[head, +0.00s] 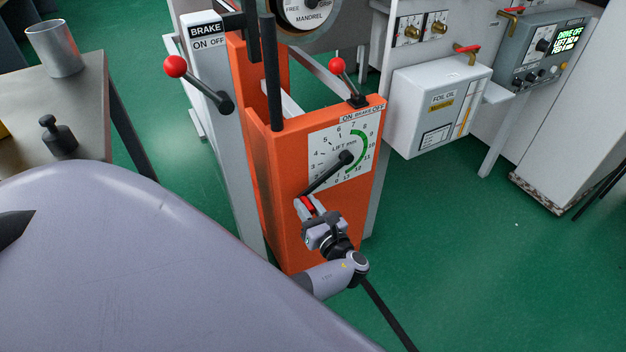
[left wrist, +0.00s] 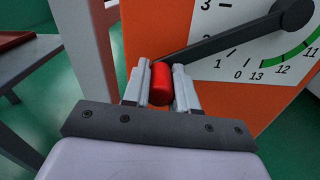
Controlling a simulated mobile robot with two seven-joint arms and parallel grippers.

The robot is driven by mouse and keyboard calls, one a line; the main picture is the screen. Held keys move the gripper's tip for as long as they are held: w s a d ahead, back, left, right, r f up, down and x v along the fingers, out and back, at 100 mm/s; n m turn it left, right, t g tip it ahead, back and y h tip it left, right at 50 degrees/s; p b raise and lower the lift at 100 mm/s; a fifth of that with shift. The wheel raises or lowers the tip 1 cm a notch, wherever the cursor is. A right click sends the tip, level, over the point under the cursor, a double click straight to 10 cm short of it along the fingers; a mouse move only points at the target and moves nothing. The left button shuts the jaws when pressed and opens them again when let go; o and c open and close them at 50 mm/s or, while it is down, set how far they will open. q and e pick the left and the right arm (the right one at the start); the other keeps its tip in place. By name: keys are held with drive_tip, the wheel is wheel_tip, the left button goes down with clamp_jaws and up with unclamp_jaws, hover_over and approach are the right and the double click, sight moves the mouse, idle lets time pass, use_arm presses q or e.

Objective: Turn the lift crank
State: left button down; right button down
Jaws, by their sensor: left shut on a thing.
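The lift crank (head: 328,174) is a black arm on a white numbered dial (head: 328,147) on the front of an orange column (head: 285,190). The crank arm points down and left from its hub, toward the low numbers of the dial. Its red handle (head: 307,204) is at the outer end. My left gripper (head: 308,208) is shut on the red handle, with one finger on each side. In the left wrist view the red handle (left wrist: 161,84) sits between the fingers and the black crank arm (left wrist: 225,38) runs up right to the hub. My right gripper is not in view.
A brake lever with a red ball (head: 176,66) stands left of the column, another red-ball lever (head: 337,65) on its top. A white foil oil box (head: 438,105) is at right. A table (head: 95,100) with a metal cup (head: 54,48) is at left. Green floor is free at right.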

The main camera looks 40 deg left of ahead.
use_arm(q)
drive_tip(key=r+p, duration=0.1)
drive_tip(key=r+m+p, duration=0.1)
drive_tip(key=s+r+m+p, duration=0.1)
drive_tip(key=shift+a, duration=0.25)
drive_tip(key=shift+s+a+r+m+p, duration=0.1)
drive_tip(key=shift+s+r+m+p, duration=0.1)
drive_tip(key=shift+r+m+p, duration=0.95)
drive_tip(key=shift+f+n, duration=0.25)
